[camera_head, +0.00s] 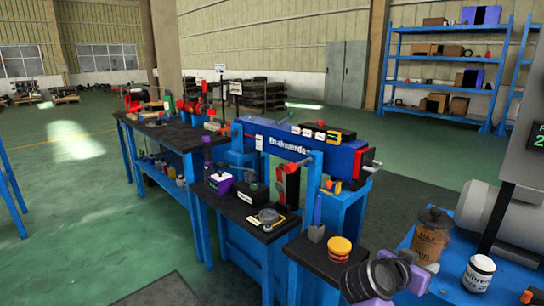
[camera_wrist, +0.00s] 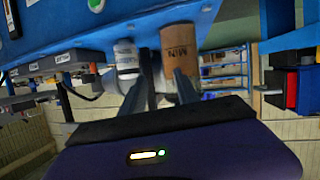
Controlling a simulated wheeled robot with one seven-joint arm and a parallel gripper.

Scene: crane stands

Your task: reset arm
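My gripper (camera_wrist: 159,78) shows in the wrist view as two grey fingers in front of a dark purple body with a lit indicator. The fingers stand apart, with nothing seen held between them. Beyond them, upside down in this view, are a white can (camera_wrist: 126,58) and a brown jar (camera_wrist: 180,42) at a blue table. In the head view, the black and purple end of my arm shows at the lower right, in front of the brown jar (camera_head: 430,236). Its fingertips are hard to make out there. The white can (camera_head: 478,272) stands right of the jar.
The blue table (camera_head: 400,243) at the right also bears a large grey machine (camera_head: 500,215). A yellow-and-red tub (camera_head: 339,248) stands on a dark-topped stand left of my arm. A blue crane (camera_head: 300,145) and cluttered benches lie farther left. The green floor at left is open.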

